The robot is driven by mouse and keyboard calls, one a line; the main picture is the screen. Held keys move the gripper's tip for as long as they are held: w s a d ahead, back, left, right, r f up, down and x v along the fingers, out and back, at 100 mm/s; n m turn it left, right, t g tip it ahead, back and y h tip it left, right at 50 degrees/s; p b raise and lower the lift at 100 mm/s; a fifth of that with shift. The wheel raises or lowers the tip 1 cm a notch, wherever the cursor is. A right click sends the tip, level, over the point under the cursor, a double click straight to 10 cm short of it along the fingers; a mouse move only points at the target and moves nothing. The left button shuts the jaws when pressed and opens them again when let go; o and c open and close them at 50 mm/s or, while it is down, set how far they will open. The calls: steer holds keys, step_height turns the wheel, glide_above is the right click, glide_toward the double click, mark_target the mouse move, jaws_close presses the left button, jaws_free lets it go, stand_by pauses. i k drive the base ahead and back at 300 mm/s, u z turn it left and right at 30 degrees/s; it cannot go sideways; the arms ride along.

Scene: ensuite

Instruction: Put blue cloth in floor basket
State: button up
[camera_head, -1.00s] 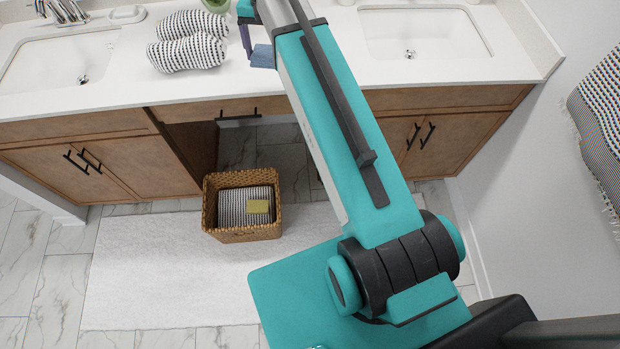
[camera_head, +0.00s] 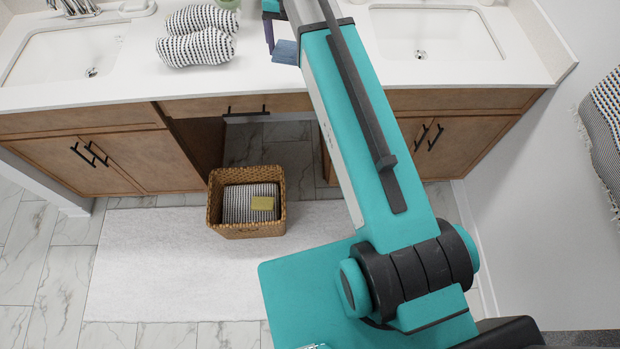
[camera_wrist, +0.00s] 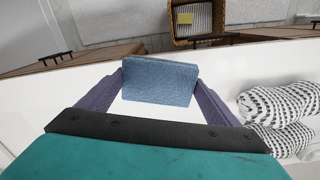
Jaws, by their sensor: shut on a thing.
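The blue cloth (camera_wrist: 160,82) is a flat folded piece between the fingertips of my gripper (camera_wrist: 158,85) in the wrist view. My gripper is shut on it. In the head view the cloth (camera_head: 285,51) shows at the counter's front part, partly behind my arm, beside one purple finger. The height of the cloth over the counter is hard to tell. The wicker floor basket (camera_head: 246,229) stands on the white mat below the counter. It also shows at the top of the wrist view (camera_wrist: 207,41). A striped cloth and a yellow block lie in it.
Striped rolled towels (camera_head: 197,48) lie on the white counter (camera_head: 130,85), left of my gripper. Two sinks (camera_head: 65,50) are set in the counter. Dark handles (camera_head: 246,112) stick out from the wooden front. The white mat (camera_head: 150,265) is clear left of the basket.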

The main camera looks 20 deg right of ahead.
mark_target(238, 214)
steer(key=z, duration=0.1)
steer(key=k, duration=1.55)
steer(key=u, duration=0.9)
steer(key=i, duration=1)
steer(key=u, duration=0.1)
